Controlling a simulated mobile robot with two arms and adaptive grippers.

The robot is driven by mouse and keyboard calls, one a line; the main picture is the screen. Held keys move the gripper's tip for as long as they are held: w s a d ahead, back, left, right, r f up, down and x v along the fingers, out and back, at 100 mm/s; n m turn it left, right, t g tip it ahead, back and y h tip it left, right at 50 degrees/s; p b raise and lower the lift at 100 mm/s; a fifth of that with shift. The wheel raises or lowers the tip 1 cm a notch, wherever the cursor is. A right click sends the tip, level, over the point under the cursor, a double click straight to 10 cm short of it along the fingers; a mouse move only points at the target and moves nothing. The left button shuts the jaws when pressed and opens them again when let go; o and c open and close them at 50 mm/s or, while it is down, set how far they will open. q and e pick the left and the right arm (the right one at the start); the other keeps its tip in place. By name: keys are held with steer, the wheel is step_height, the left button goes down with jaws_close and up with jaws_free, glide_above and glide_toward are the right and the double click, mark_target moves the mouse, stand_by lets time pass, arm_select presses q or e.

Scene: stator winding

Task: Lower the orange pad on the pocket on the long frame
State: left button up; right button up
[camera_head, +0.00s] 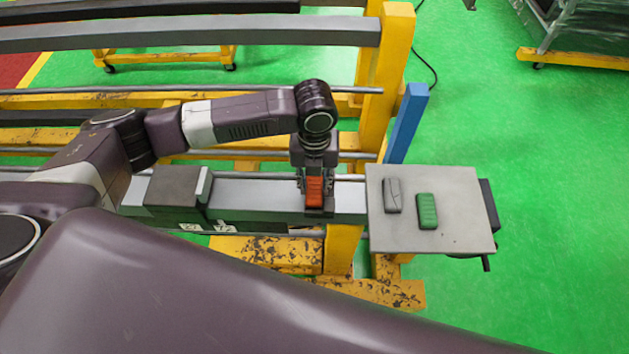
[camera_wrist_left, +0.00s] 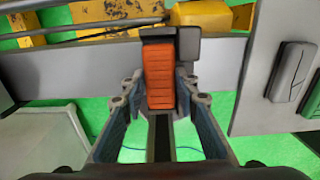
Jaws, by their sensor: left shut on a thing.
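The orange pad (camera_head: 314,191) is held upright between the fingers of my left gripper (camera_head: 315,178), which is shut on it. In the left wrist view the orange pad (camera_wrist_left: 160,78) stands between the two fingertips (camera_wrist_left: 158,88). The dark grey pocket (camera_head: 320,212) is on the long grey frame (camera_head: 258,192), right at the pad's lower end. In the wrist view the pocket (camera_wrist_left: 188,46) lies around and behind the pad's far end. I cannot tell whether the pad touches it. My right gripper is not in view.
A grey plate (camera_head: 450,240) at the frame's right end bears a grey pad (camera_head: 392,196) and a green pad (camera_head: 427,211). A dark grey block (camera_head: 174,187) sits on the frame to the left. A yellow post (camera_head: 385,90) and a blue post (camera_head: 407,122) stand behind.

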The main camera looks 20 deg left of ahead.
mark_target(314, 187)
arm_select(q)
steer(key=o, duration=1.2)
steer(key=shift+o, duration=0.7)
steer(key=shift+o, duration=1.4)
steer(key=shift+r, duration=0.1)
step_height(314, 187, up, 7)
steer(key=p, duration=0.7)
steer(key=shift+f, duration=0.2)
steer(key=shift+r+p, duration=0.25)
steer(key=shift+p, duration=0.1)
steer(key=shift+r, duration=0.85)
